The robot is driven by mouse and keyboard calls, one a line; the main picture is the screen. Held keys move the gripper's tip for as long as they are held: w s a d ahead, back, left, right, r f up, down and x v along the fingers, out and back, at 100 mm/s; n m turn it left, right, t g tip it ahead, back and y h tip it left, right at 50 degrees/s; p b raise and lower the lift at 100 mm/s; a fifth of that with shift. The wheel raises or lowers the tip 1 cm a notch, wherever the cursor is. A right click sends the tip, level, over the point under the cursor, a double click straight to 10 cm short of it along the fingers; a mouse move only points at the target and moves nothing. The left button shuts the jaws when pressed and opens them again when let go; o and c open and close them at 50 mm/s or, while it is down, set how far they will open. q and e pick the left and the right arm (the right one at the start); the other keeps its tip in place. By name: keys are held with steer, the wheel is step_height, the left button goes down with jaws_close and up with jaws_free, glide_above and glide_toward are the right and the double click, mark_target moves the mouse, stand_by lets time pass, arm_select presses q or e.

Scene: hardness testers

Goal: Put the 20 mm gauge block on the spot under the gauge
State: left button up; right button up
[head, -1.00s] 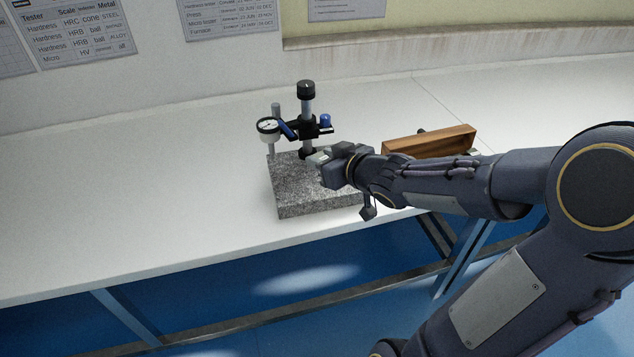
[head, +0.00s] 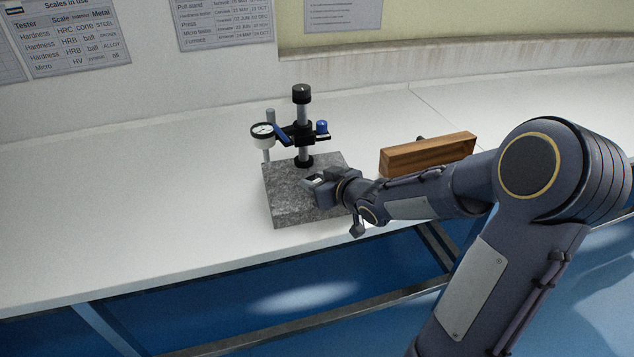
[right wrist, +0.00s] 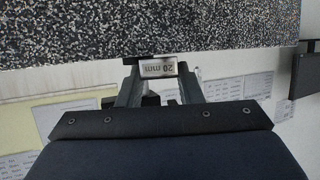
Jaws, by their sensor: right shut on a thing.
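The 20 mm gauge block (right wrist: 157,67) is a small light block with its label upside down in the right wrist view. My right gripper (head: 312,184) is shut on it, with the block between the fingertips. In the head view the gripper is over the middle of the speckled granite plate (head: 285,208), right of and nearer to me than the dial gauge (head: 263,136). Whether the block touches the plate I cannot tell. The gauge hangs on a black post stand (head: 303,128) at the plate's back. I cannot make out the spot under it. My left gripper is out of view.
A wooden box (head: 428,155) stands on the white bench (head: 150,200) right of the plate, behind my right forearm. The bench left of the plate is clear. The plate lies close to the bench's front edge. Printed sheets hang on the wall.

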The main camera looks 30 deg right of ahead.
steer(key=shift+f, duration=0.15)
steer(key=o, duration=1.1)
steer(key=shift+c, duration=0.2)
